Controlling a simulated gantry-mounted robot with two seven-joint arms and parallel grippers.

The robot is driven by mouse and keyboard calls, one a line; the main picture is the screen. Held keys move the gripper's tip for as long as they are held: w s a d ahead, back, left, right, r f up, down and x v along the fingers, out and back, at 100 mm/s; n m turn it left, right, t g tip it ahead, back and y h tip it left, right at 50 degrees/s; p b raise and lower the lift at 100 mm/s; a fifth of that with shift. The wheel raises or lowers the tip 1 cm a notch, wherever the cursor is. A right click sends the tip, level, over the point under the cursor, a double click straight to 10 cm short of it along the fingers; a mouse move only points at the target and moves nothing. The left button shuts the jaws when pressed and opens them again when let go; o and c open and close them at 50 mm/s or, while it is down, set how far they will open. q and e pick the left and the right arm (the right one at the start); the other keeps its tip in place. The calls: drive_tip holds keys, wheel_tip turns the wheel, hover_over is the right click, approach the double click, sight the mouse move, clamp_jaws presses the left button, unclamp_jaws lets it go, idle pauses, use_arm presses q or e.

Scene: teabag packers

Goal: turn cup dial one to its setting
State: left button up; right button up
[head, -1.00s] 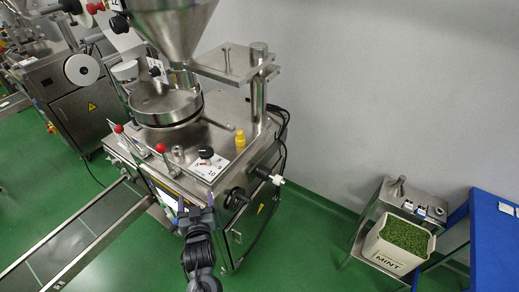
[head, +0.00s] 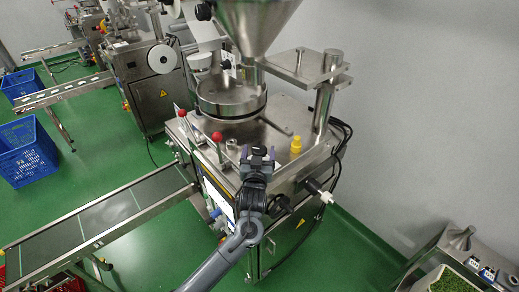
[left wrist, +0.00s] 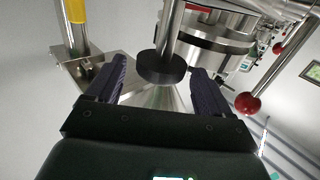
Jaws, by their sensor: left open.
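My left gripper (head: 258,153) is over the top front of the steel machine (head: 290,115), at the dial's place. Its fingers are apart. A dark round knob, which looks like cup dial one (head: 258,149), shows between the fingertips. In the left wrist view a black round knob (left wrist: 162,68) sits between the two open fingers of my left gripper (left wrist: 158,80), with a visible gap on each side. The dial's white scale plate and its pointer are hidden, so I cannot read its setting. My right gripper is in no view.
Red ball levers (head: 217,137) stand left of my gripper, and one red ball (left wrist: 247,103) is close in the wrist view. A yellow fitting (head: 296,145) stands to the right. The hopper (head: 250,25) and round drum (head: 231,95) rise behind. A conveyor (head: 110,215) lies left.

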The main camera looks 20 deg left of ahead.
use_arm(q)
drive_tip(key=shift+x, duration=1.1)
drive_tip(key=c, duration=1)
